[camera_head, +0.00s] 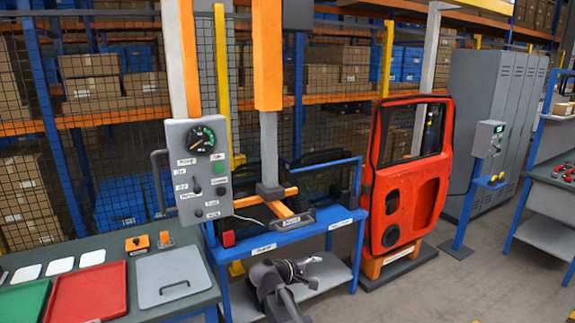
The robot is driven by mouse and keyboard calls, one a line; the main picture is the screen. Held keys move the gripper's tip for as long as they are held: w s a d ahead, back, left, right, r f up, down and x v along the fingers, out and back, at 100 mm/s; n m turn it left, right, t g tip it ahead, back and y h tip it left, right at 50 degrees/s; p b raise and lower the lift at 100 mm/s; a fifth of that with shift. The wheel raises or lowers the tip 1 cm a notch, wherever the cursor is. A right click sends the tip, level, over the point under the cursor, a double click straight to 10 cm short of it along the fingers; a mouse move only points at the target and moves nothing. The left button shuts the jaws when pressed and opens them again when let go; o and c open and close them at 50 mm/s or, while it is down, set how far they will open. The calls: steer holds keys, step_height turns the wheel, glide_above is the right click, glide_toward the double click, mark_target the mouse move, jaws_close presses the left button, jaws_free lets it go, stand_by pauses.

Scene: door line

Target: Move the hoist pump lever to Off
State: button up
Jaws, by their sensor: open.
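A small dark lever (196,187) sits on the panel's face below the gauge, near labels that seem to read On and Off. The picture is too small to tell which position the lever is in. My gripper (287,271) is low in the middle of the view, in front of the blue bench. It is open and apart from the panel, below and to the right of it. No object shows in it.
A green-topped table (110,262) with red and green trays and a grey lidded box stands at lower left. A blue bench (290,232) stands right of the panel. A red car door (408,175) stands farther right. Floor (430,290) is clear at lower right.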

steer(key=s+d+f+m+g+y, duration=0.3)
steer(key=s+d+f+m+y, duration=0.1)
steer(key=s, duration=0.5)
steer(key=s+d+f+m+g+y, duration=0.4)
steer(key=s+f+m+y, duration=0.2)
steer(key=s, duration=0.3)
steer(key=shift+s+d+f+g+y, duration=0.15)
steer(key=shift+d+f+g+y, duration=0.2)
steer(key=shift+f+y, duration=0.35)
stand_by(0.3)
